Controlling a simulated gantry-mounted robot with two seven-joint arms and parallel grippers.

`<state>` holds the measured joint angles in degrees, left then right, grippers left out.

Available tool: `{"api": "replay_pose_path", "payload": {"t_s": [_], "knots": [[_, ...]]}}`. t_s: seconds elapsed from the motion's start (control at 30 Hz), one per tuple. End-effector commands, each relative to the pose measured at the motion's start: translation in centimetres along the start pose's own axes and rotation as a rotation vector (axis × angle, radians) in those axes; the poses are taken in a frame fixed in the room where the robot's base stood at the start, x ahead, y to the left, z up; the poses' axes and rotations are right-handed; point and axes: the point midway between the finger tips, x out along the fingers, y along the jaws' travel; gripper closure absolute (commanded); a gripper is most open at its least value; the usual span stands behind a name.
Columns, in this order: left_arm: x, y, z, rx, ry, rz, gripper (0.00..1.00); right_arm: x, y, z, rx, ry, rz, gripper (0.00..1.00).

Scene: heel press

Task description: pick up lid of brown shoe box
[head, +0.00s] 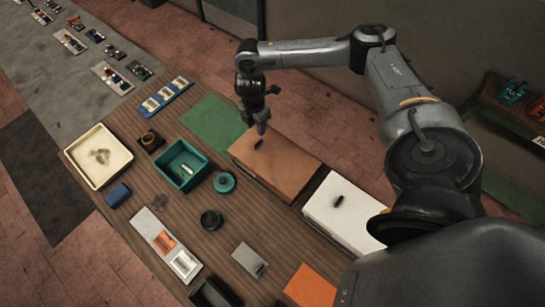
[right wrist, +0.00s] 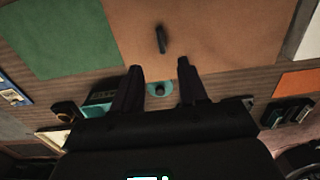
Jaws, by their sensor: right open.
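The brown shoe box (head: 250,172) sits on the wooden table under my right arm, with its lid (head: 285,160) on top. A small dark handle (head: 259,143) stands on the lid. In the right wrist view the lid (right wrist: 220,35) fills the upper middle and the handle (right wrist: 161,39) lies just beyond the fingertips. My right gripper (head: 262,130) is over the far left part of the lid, close to the handle. In the right wrist view its two fingers (right wrist: 159,68) are apart with nothing between them that they hold. My left gripper is not in view.
A white box (head: 345,210) with a dark handle stands right of the brown box. A green mat (head: 212,122) lies to its left. A teal bin (head: 181,164), a round teal lid (head: 224,182) and a cream tray (head: 75,152) are further left. An orange sheet (head: 310,286) lies in front.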

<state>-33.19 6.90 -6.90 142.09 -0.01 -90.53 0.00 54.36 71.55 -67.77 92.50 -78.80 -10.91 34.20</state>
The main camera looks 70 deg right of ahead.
Motion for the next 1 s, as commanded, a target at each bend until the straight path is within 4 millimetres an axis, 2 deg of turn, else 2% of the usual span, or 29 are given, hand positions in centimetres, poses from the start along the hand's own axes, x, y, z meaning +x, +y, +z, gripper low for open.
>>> {"api": "replay_pose_path", "payload": {"t_s": [0.3, 0.57, 0.83, 1.0], "knots": [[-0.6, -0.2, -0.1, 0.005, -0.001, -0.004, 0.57, 3.9, -0.1, 0.0, 0.002, 0.0, -0.004, 0.57], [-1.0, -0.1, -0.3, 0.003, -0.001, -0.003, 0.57, 5.3, -0.2, -0.1, 0.001, -0.001, -0.004, 0.57], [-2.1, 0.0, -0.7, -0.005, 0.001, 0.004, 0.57, 8.7, -0.2, -0.5, 0.002, -0.001, -0.003, 0.57], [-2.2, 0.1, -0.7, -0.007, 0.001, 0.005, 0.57, 9.8, -0.2, -0.5, 0.001, -0.001, -0.002, 0.57]]}}
